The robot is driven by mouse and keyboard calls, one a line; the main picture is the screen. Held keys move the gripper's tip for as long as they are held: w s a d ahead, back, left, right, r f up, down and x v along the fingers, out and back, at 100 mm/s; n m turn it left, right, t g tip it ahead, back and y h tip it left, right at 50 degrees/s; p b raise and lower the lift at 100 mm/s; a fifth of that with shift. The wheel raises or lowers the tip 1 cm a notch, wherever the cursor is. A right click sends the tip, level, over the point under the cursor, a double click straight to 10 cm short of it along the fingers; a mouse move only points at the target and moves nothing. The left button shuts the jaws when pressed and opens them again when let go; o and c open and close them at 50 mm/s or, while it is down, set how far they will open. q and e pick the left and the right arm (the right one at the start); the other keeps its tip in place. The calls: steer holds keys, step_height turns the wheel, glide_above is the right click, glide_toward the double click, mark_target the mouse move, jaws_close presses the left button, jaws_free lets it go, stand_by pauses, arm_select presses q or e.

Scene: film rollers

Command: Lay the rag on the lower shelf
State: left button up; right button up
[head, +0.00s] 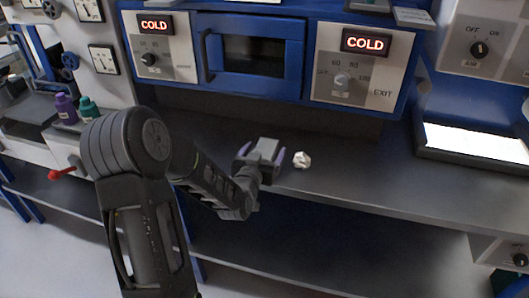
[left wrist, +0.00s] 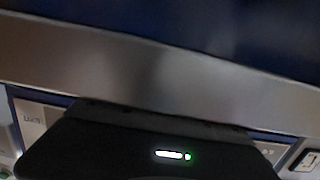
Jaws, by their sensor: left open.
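The rag (head: 302,160) is a small white crumpled lump on the dark grey worktop, near its front edge. My left gripper (head: 262,152) is just left of the rag, above the front of the worktop. Its two purple-grey fingers are spread, with nothing seen between them. The right finger is close to the rag; I cannot tell whether they touch. The lower shelf (head: 320,245) is a dark, bare surface below the worktop. My right gripper is out of view.
A blue oven-like unit (head: 253,45) with control panels reading COLD stands behind the worktop. A lit white panel (head: 470,142) lies at the right. Purple (head: 65,108) and green (head: 88,108) bottles stand at the left. The worktop right of the rag is clear.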

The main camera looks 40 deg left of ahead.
mark_target(264, 148)
arm_select(q)
steer(key=shift+c, duration=0.6)
steer(key=c, duration=1.5)
step_height(264, 148, up, 10)
